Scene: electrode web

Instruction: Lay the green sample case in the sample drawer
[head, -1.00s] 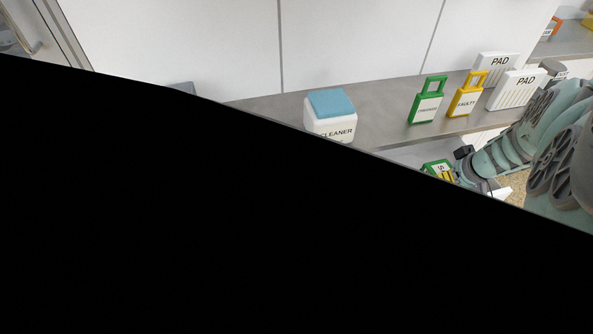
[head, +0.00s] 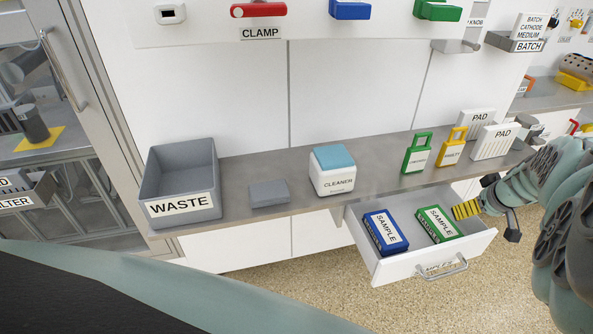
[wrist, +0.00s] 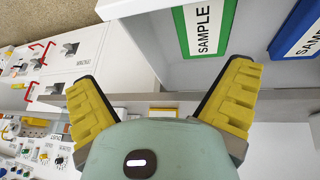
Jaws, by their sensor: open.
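The green sample case (head: 440,223) lies flat in the open sample drawer (head: 381,266), on its right side. In the wrist view the green case (wrist: 204,27) shows at the top, ahead of the fingers and apart from them. A blue sample case (head: 385,231) lies to its left in the same drawer; part of it shows in the wrist view (wrist: 300,32). My gripper (head: 477,207) is at the drawer's right rear, near the green case. In the wrist view my gripper (wrist: 160,95) has its yellow fingers spread wide with nothing between them.
The grey counter (head: 280,207) runs above the drawer. On it stand a WASTE bin (head: 181,182), a grey block (head: 268,194), a CLEANER box (head: 333,171), a green tag (head: 417,154), a yellow tag (head: 452,148) and PAD boxes (head: 494,142). Speckled floor (head: 270,275) is free before the drawer.

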